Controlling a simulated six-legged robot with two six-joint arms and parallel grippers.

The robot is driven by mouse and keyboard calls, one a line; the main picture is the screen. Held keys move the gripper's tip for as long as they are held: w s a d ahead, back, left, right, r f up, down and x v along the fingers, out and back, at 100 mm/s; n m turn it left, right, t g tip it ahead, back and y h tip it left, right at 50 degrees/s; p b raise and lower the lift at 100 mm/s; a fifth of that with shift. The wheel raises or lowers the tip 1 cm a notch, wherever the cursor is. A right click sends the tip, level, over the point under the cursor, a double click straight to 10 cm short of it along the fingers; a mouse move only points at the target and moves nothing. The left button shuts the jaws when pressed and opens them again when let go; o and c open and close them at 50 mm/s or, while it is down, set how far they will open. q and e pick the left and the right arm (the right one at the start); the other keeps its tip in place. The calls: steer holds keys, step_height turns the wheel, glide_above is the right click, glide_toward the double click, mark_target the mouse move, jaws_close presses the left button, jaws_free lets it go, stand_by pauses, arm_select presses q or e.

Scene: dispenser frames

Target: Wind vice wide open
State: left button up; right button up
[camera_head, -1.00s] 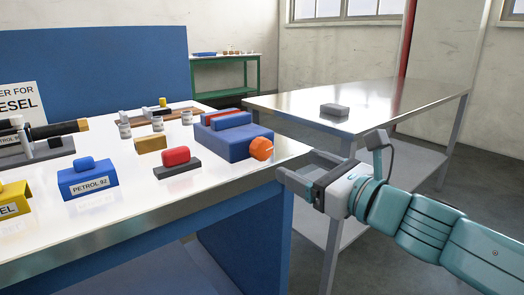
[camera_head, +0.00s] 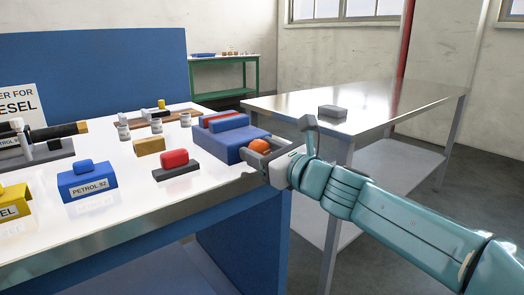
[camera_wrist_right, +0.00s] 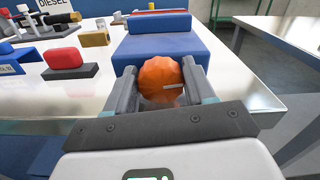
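The blue vice (camera_head: 222,142) sits at the right end of the bench, with a red strip along its top. Its round orange knob (camera_head: 262,146) faces my right arm. My right gripper (camera_head: 257,150) is around the knob, one finger on each side. In the right wrist view the knob (camera_wrist_right: 160,76) sits between the two grey fingers, with the blue vice body (camera_wrist_right: 158,46) beyond. The fingers look spread, close to the knob's sides; whether they touch it I cannot tell. My left gripper is not in view.
A red-topped block (camera_head: 175,163), a tan block (camera_head: 150,146) and a blue PETROL 92 block (camera_head: 87,183) stand left of the vice. A steel table (camera_head: 400,100) with a grey block (camera_head: 332,111) stands to the right, across a gap.

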steer(key=c, duration=0.4)
steer(key=shift+f+n+b, duration=0.2)
steer(key=shift+n+b, duration=0.4)
steer(key=shift+n, duration=0.3)
steer(key=shift+r+n, duration=0.15)
steer(key=shift+n, duration=0.45)
steer(key=o, duration=0.9)
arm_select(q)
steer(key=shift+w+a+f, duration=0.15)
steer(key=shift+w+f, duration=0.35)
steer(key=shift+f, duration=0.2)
arm_select(e)
steer(key=shift+o, duration=0.2)
